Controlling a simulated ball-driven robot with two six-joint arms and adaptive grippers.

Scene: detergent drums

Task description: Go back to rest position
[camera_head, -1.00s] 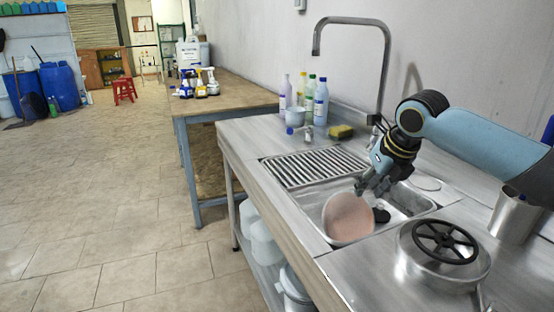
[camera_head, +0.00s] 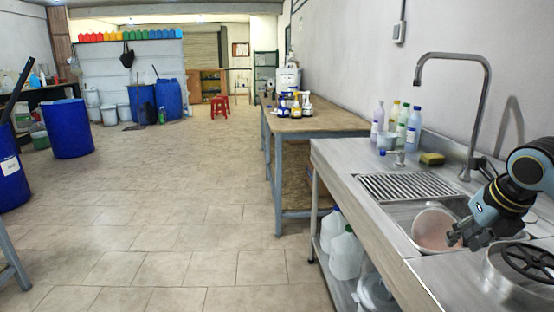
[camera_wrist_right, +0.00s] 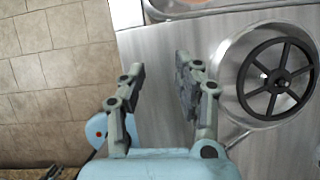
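My right gripper (camera_head: 466,235) hangs over the front edge of the sink in the head view.
A steel pot or lid with a black wheel-like handle (camera_wrist_right: 277,78) stands on the counter beside the right gripper. The tap (camera_head: 487,100) rises behind the sink. Several bottles (camera_head: 413,127) and a sponge (camera_head: 431,159) stand at the back. The floor (camera_head: 190,200) left of the counter is open.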

